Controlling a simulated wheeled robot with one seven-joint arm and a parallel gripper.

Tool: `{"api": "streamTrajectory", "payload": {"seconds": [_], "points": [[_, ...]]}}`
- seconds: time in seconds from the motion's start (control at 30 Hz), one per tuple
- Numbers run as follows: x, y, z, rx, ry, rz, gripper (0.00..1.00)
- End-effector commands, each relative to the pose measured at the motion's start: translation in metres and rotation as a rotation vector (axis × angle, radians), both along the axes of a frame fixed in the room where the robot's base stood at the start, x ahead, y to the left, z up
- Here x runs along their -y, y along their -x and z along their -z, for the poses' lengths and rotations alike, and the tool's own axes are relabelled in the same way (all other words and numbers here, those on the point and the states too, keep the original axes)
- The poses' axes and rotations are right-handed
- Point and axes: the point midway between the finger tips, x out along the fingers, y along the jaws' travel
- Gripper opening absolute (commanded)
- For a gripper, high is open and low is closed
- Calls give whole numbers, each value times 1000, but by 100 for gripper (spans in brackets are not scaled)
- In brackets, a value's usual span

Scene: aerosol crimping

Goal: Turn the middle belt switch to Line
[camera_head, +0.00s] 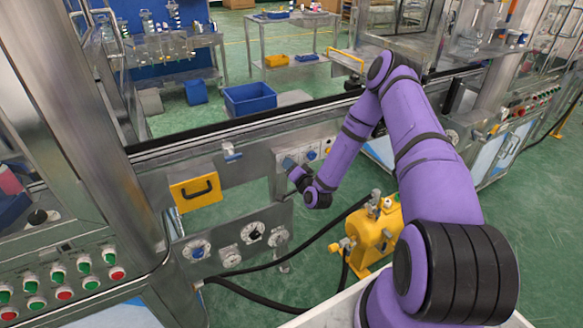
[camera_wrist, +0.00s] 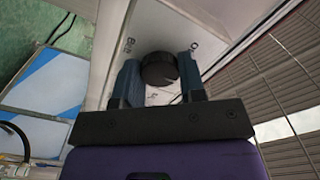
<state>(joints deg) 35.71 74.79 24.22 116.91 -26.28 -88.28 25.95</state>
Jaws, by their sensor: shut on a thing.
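In the wrist view, a round black switch knob (camera_wrist: 158,68) sits on a pale metal panel (camera_wrist: 155,25), with small dark marks on either side of it. My gripper (camera_wrist: 159,78) has one blue-grey finger on each side of the knob and is shut on it. In the head view, my gripper (camera_head: 291,166) is at the left part of the switch panel (camera_head: 281,157) on the machine front and hides the knob it holds.
A yellow plate with a black handle (camera_head: 195,188) is left of the panel. A lower plate with round dials (camera_head: 252,233) is below. A yellow pump (camera_head: 375,235) with black hoses stands on the floor, right of the dials. A dark rail (camera_head: 270,117) runs above.

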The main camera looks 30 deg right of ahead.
Motion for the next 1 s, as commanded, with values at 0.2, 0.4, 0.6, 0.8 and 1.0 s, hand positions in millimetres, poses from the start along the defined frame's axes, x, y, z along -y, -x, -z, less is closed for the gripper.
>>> {"api": "streamTrajectory", "payload": {"seconds": [0.2, 0.4, 0.6, 0.8, 1.0], "points": [[0, 1, 2, -5, -3, -1, 14], [0, 1, 2, -5, -3, -1, 49], [0, 1, 1, -3, -2, 0, 63], [0, 3, 1, -2, -2, -1, 63], [0, 29, 1, -6, -4, -1, 63]]}}
